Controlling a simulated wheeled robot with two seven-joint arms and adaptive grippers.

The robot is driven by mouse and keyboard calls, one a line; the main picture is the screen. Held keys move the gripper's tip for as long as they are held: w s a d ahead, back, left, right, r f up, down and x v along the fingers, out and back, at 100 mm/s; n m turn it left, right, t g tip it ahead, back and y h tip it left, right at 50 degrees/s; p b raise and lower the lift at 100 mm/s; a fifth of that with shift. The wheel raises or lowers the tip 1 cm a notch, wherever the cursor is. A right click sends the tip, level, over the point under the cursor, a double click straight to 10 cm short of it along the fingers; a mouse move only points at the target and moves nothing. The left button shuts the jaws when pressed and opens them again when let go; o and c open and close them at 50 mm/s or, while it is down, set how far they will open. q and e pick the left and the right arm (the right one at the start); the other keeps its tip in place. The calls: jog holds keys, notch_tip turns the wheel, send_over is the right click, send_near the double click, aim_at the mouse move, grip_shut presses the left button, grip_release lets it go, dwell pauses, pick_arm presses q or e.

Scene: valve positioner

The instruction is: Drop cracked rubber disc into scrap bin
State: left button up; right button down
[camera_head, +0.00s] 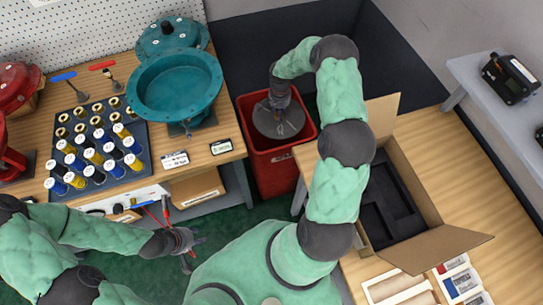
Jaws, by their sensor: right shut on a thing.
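The cracked rubber disc (268,124) is a flat grey round disc at the mouth of the red scrap bin (276,172). My right gripper (281,112) reaches down over the bin and is shut on the disc.
The left workbench holds a teal round housing (175,88), a dark tray (62,190) of several coloured parts, and small labelled devices. An open cardboard box (440,238) with black foam stands on the right bench beside my right arm. Dark panels stand behind the bin.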

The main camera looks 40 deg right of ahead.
jog(key=c, duration=0.8)
grip_release()
jog(key=shift+c, duration=0.2)
notch_tip(320, 180, up, 12)
